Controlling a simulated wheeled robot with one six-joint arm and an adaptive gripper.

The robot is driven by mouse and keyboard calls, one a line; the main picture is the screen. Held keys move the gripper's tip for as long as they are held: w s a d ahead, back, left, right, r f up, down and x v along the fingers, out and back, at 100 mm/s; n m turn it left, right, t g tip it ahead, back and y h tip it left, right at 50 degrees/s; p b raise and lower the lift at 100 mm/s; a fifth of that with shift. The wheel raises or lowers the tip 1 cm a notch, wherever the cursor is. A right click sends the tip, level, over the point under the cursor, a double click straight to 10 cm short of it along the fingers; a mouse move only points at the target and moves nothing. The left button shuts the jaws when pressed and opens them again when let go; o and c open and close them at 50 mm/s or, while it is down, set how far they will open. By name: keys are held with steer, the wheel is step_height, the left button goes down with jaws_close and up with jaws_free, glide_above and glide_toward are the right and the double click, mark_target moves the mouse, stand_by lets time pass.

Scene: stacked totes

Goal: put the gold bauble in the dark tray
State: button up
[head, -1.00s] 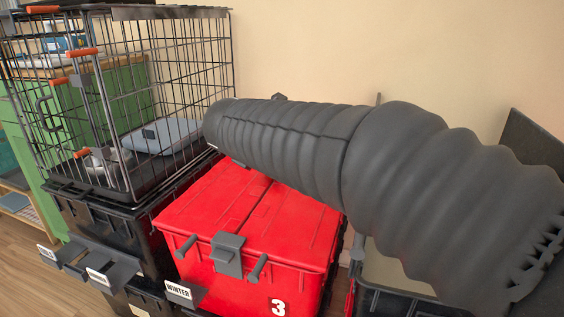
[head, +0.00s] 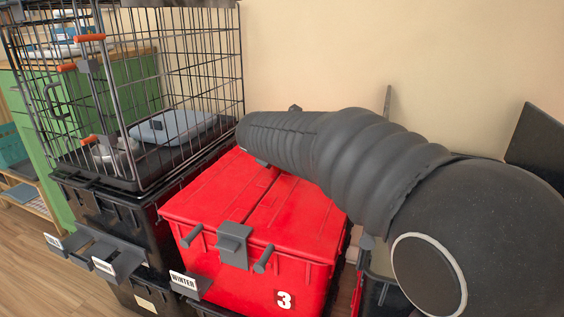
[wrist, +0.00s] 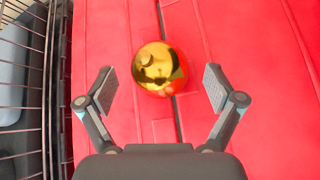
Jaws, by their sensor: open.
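The gold bauble (wrist: 160,68) shows in the wrist view, shiny and round, over the red tote lid (wrist: 110,30) beside its dark centre seam. In the head view my arm hides the bauble and the gripper. The red tote (head: 260,215) marked 3 is shut. No thing in view is clearly the dark tray.
A wire crate (head: 190,70) stands on black totes (head: 125,215) left of the red tote, close beside my gripper in the wrist view. An open container (head: 380,262) is partly visible right of the red tote, mostly behind my arm. A plain wall is behind.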

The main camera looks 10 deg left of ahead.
steer(key=x, duration=0.2)
steer(key=shift+w+f, duration=0.2)
steer(key=shift+w, duration=0.05)
steer(key=shift+c, duration=0.3)
steer(key=c, duration=1.1)
